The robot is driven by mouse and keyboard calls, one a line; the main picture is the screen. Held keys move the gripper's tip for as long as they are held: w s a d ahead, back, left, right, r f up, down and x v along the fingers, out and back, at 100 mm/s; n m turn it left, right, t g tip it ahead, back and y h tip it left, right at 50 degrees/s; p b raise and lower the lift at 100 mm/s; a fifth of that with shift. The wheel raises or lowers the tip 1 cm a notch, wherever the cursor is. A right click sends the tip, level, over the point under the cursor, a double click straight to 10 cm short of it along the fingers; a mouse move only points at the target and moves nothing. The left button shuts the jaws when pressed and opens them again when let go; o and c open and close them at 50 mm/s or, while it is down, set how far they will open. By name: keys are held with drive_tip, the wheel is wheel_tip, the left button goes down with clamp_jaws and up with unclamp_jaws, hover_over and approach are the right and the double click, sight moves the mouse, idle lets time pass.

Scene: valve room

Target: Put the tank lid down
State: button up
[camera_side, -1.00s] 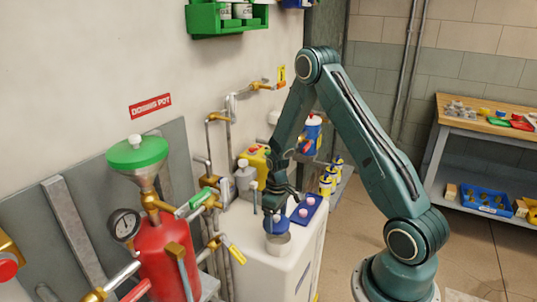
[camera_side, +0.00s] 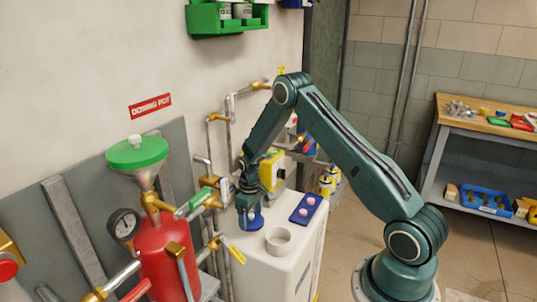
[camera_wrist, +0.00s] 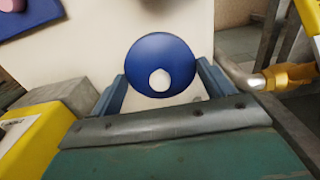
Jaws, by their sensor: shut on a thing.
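The tank lid (camera_side: 256,221) is a blue disc with a pale knob. My gripper (camera_side: 247,206) is shut on it, low over the white tank's top (camera_side: 262,248), left of the round open neck (camera_side: 280,241). I cannot tell whether the lid touches the tank top. In the wrist view the round lid (camera_wrist: 160,52) lies between the two blue-grey fingers of my gripper (camera_wrist: 163,82), its white knob facing the camera. The lid is apart from the neck.
A blue tray (camera_side: 297,216) with pink pieces lies on the tank top at the back. Pipes and a yellow-handled valve (camera_side: 236,254) stand close on the left. A yellow container (camera_side: 271,172) stands behind. The red dosing pot (camera_side: 166,268) is at the front left.

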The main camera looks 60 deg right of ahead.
sight(250, 221)
drive_tip(key=shift+f, duration=0.15)
wheel_tip(250, 221, down, 2)
drive_tip(key=shift+f, duration=0.25)
drive_tip(key=shift+w+f, duration=0.2)
drive_tip(key=shift+f, duration=0.35)
drive_tip(key=shift+f, duration=0.1)
drive_tip(key=o, duration=0.9)
wheel_tip(250, 221, up, 10)
drive_tip(key=shift+r, duration=1.1)
